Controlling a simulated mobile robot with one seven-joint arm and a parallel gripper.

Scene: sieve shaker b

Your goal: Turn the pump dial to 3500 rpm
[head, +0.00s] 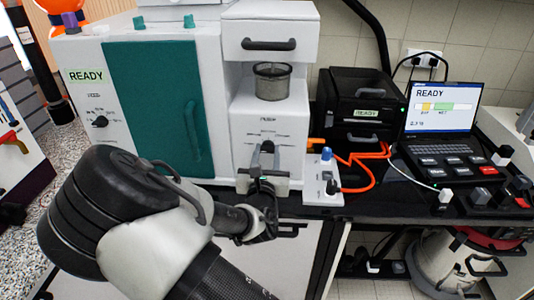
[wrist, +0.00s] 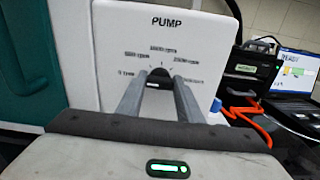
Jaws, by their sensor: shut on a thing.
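The white pump panel (wrist: 200,35) fills the middle of the wrist view, with the word PUMP at its top. The dark pump dial (wrist: 159,73) sits below it, ringed by tick marks and several rpm labels that are too blurred to read fully. My gripper (wrist: 160,82) has one finger on each side of the dial and is shut on it. The dial's pointer is too unclear to read. In the head view my gripper (head: 264,165) reaches the lower front of the white pump unit (head: 270,110), hiding the dial.
A teal-doored cabinet (head: 145,95) marked READY stands left of the pump. To the right are a small box with a blue knob (head: 323,180), orange cables (head: 372,160), a black machine (head: 360,105) and a laptop (head: 440,108). A metal cup (head: 272,82) sits above the panel.

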